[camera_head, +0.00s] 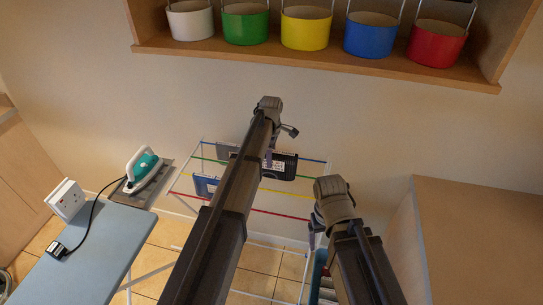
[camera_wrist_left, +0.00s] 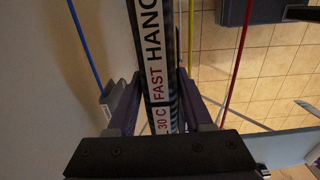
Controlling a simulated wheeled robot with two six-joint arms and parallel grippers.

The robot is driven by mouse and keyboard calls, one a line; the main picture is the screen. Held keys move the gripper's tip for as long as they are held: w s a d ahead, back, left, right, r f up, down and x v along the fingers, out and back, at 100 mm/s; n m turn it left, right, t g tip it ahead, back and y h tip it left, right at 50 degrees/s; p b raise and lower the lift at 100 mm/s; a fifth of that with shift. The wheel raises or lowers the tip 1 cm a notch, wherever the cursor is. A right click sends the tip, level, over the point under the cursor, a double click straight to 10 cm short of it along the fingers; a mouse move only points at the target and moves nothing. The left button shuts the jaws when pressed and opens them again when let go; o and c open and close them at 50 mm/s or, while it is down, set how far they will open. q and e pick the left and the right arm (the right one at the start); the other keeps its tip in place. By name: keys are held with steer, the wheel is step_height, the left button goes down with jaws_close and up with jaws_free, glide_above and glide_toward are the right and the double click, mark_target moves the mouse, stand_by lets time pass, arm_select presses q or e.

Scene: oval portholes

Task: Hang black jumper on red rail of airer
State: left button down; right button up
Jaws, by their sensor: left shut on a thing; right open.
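The black jumper (camera_head: 285,167) has a white label and is above the back half of the airer, near the blue and green rails. My left gripper (camera_head: 268,158) is shut on it; the left wrist view shows the jumper (camera_wrist_left: 155,65) upright between both fingers (camera_wrist_left: 158,105). The airer's red rail (camera_head: 280,213) is the front one and looks bare in the head view; it also shows in the left wrist view (camera_wrist_left: 237,70), right of the jumper.
A blue garment (camera_head: 206,186) hangs at the yellow rail, left of my arm. An ironing board (camera_head: 90,245) with an iron (camera_head: 143,165) stands left, a cabinet (camera_head: 480,240) right. A shelf (camera_head: 330,58) with several buckets is above.

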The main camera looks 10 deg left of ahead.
arm_select(q)
steer(key=shift+s, duration=0.15)
steer(key=s+f+b, duration=0.1)
steer(key=s, duration=0.4)
steer(key=s+f+b, duration=0.1)
steer(key=s, duration=0.4)
steer(key=s+f+b, duration=0.1)
steer(key=s, duration=0.4)
steer(key=shift+s+a, duration=0.2)
steer(key=shift+a, duration=0.1)
step_height(320, 180, down, 10)
steer(key=b, duration=1)
steer(key=shift+f, duration=0.1)
stand_by(0.7)
steer(key=shift+c, duration=1.1)
jaws_free()
